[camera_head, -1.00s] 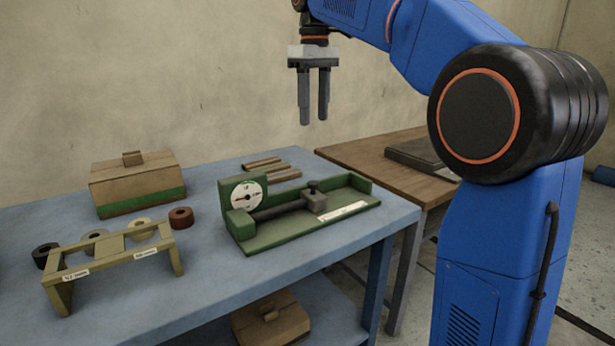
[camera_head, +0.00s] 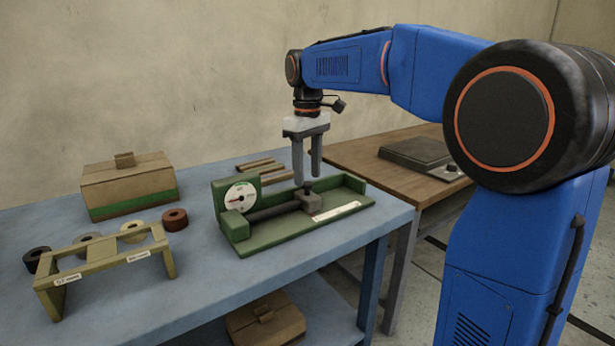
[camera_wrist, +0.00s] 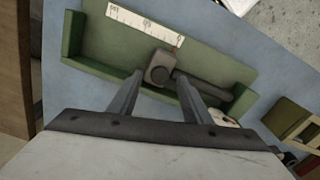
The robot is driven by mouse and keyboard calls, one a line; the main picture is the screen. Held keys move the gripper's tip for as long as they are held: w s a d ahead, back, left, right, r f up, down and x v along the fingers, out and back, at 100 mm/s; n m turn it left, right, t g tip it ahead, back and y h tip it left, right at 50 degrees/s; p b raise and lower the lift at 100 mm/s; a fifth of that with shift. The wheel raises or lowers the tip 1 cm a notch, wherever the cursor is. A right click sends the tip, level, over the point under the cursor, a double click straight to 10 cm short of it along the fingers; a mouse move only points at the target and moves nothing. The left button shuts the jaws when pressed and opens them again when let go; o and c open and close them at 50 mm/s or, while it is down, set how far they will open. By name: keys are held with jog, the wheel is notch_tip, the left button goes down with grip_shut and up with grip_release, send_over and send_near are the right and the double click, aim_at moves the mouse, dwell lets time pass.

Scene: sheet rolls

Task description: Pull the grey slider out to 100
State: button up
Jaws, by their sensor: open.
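The grey slider (camera_head: 309,200) with its upright knob sits on a dark rod in a green tray-like fixture (camera_head: 285,237) on the blue table. A white dial (camera_head: 241,197) stands at the fixture's left end, and a white scale strip (camera_head: 336,212) runs along its front. My gripper (camera_head: 307,181) is open and empty, pointing down just above the slider knob. In the wrist view the slider (camera_wrist: 160,69) lies ahead of and between the two fingers (camera_wrist: 156,88), with the scale strip (camera_wrist: 145,25) beyond it. Contact with the knob cannot be told.
A cardboard box (camera_head: 130,186) with a green band stands at the back left. An olive rack (camera_head: 105,261) and several rings stand at the left. Wooden strips (camera_head: 262,169) lie behind the fixture. A brown table (camera_head: 365,162) with a dark flat device (camera_head: 415,153) adjoins at right.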

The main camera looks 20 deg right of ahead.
jog(key=shift+f, duration=0.85)
grip_shut()
jog(key=w+d, duration=0.1)
jog(key=d, duration=0.3)
jog(key=w+d, duration=0.2)
jog(key=d, duration=0.3)
jog(key=w+d, duration=0.1)
jog(key=d, duration=0.4)
jog(key=shift+w+r, duration=0.1)
jog(key=shift+w, duration=0.2)
grip_release()
jog(key=shift+d, duration=0.2)
jog(key=shift+a, duration=0.1)
